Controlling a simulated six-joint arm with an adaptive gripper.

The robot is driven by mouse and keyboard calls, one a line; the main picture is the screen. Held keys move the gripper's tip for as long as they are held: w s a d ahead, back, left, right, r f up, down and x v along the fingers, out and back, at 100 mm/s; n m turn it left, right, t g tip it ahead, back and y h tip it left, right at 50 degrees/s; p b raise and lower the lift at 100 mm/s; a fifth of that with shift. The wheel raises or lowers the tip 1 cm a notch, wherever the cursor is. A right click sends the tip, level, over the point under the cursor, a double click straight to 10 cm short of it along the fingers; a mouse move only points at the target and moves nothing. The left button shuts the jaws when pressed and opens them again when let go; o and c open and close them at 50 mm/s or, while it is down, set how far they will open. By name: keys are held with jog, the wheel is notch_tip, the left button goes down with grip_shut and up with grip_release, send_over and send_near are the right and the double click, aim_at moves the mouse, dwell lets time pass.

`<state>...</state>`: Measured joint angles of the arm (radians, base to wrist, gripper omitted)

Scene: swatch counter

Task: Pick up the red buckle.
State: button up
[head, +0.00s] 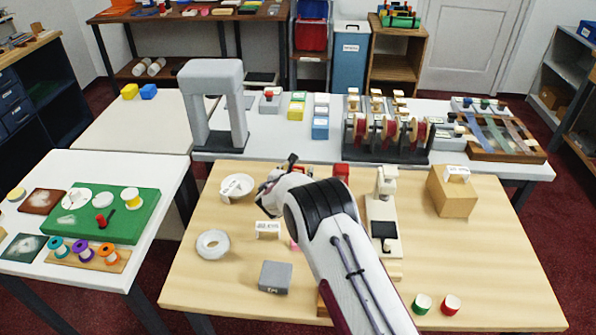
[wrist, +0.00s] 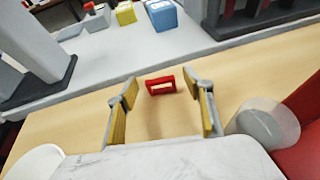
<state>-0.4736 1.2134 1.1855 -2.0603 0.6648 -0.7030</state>
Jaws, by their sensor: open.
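The red buckle (wrist: 160,85) is a small rectangular frame standing on the wooden table in the wrist view. It lies just ahead of and between the spread fingers of my gripper (wrist: 166,93), with no contact visible. The gripper is open and empty, with yellowish pads on its fingers. In the head view, a bit of red (head: 306,170), apparently the buckle, shows beside my gripper (head: 282,172) near the table's back edge. My arm and gripper hide part of that area.
In the wrist view, a pale cylinder (wrist: 268,124) sits close to the right finger.

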jog(key=c, duration=0.8)
jog(key=shift+r, duration=0.15)
notch_tip(320, 180, up, 18)
dwell(0.6)
jog(key=shift+f, duration=0.2)
dwell(0.4)
